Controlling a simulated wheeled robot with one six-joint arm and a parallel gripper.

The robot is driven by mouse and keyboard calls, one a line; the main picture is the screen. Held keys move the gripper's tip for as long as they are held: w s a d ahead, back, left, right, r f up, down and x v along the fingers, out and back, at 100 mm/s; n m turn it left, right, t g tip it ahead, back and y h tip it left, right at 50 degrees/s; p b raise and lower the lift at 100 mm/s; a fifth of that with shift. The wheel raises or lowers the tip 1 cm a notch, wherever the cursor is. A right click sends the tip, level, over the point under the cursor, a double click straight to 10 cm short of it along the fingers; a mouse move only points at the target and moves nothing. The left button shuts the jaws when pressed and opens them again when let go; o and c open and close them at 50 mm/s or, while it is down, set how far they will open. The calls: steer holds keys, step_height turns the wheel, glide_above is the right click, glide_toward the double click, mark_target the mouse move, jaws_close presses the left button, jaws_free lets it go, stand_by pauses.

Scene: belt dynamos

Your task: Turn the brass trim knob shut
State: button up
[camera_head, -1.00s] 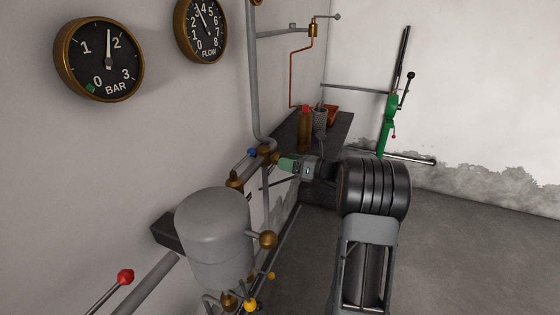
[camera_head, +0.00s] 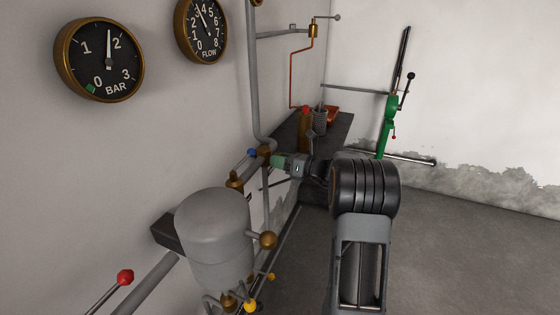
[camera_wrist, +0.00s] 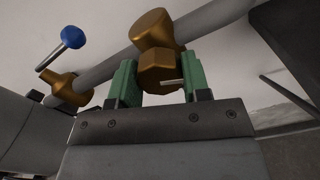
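The brass trim knob (camera_wrist: 160,74) sits at the middle of the wrist view, in front of a larger brass fitting (camera_wrist: 155,30) on a grey pipe. A pale pointer mark shows on its lower right. The green fingers of my gripper (camera_wrist: 160,84) stand close on either side of the knob. Any gap is too small to make out, so I cannot tell contact from near contact. In the head view my gripper (camera_head: 279,161) reaches the brass valve (camera_head: 265,152) on the pipe from the right; the knob is hidden there by the fingers.
A blue-tipped lever (camera_wrist: 72,37) stands left of the knob in the wrist view. A grey tank (camera_head: 214,235) with brass fittings stands in front. The BAR gauge (camera_head: 99,59) and FLOW gauge (camera_head: 201,29) hang on the wall. A dark bench (camera_head: 331,130) holds containers behind.

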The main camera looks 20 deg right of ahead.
steer(key=c, duration=0.4)
steer(key=shift+o, duration=0.2)
steer(key=shift+n+b, duration=0.3)
steer(key=shift+b, duration=0.05)
steer(key=n+b, duration=0.3)
steer(key=shift+f+n, duration=0.25)
steer(key=shift+n, duration=0.15)
steer(key=n+b, duration=1.1)
steer(key=b, duration=0.1)
steer(key=shift+n, duration=0.4)
steer(key=n+b, duration=0.3)
steer(key=shift+r+n+b, duration=0.1)
steer(key=shift+n+b, duration=0.2)
steer(key=shift+n, duration=0.1)
steer(key=shift+r+n+b, duration=0.1)
steer(key=shift+n+b, duration=0.6)
steer(key=shift+n, duration=0.1)
steer(key=shift+r+n, duration=0.1)
steer(key=shift+n, duration=0.2)
